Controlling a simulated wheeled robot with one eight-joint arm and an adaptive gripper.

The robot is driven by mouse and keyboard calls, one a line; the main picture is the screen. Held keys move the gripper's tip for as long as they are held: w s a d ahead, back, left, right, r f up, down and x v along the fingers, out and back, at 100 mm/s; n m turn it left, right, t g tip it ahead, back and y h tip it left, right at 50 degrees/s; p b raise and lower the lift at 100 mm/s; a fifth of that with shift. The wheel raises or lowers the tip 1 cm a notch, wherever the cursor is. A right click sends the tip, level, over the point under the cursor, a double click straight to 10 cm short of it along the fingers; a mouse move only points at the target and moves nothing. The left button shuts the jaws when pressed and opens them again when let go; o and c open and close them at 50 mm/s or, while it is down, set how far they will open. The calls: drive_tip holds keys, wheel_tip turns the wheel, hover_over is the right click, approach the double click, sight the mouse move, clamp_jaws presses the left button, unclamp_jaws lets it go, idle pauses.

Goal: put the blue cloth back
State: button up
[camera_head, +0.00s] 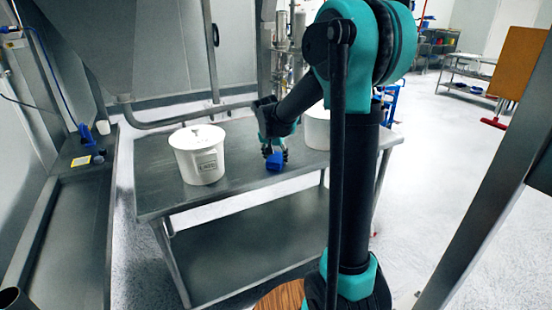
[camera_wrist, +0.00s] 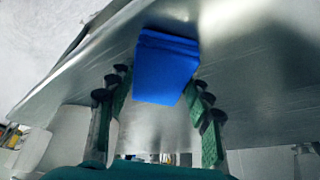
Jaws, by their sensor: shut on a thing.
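The blue cloth (camera_head: 275,162) is a small folded block at the end of my gripper (camera_head: 272,151), over the metal table (camera_head: 238,177) between two white buckets. In the wrist view the cloth (camera_wrist: 167,68) sits between the two green-padded fingers of my gripper (camera_wrist: 160,84), which is shut on it. I cannot tell whether the cloth touches the tabletop.
A lidded white bucket (camera_head: 198,158) with a label stands left of the gripper. Another white bucket (camera_head: 316,128) stands to the right, partly hidden by my arm. The tabletop's front is clear. A metal bench (camera_head: 78,200) runs along the left.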

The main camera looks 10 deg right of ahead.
drive_tip(key=shift+f, duration=0.15)
drive_tip(key=o, duration=1.2)
drive_tip(key=v, duration=1.2)
drive_tip(key=s+d+f+n+y, duration=0.1)
drive_tip(key=s+d+f+n, duration=0.1)
drive_tip(key=s+f, duration=0.7)
drive_tip(key=s+d+f+n+y, duration=0.1)
drive_tip(key=s+d+f+n, duration=0.2)
drive_tip(key=s+f, duration=0.7)
drive_tip(key=s+d, duration=0.1)
drive_tip(key=s, duration=0.6)
drive_tip(key=shift+d+f, duration=0.15)
drive_tip(key=shift+f, duration=0.2)
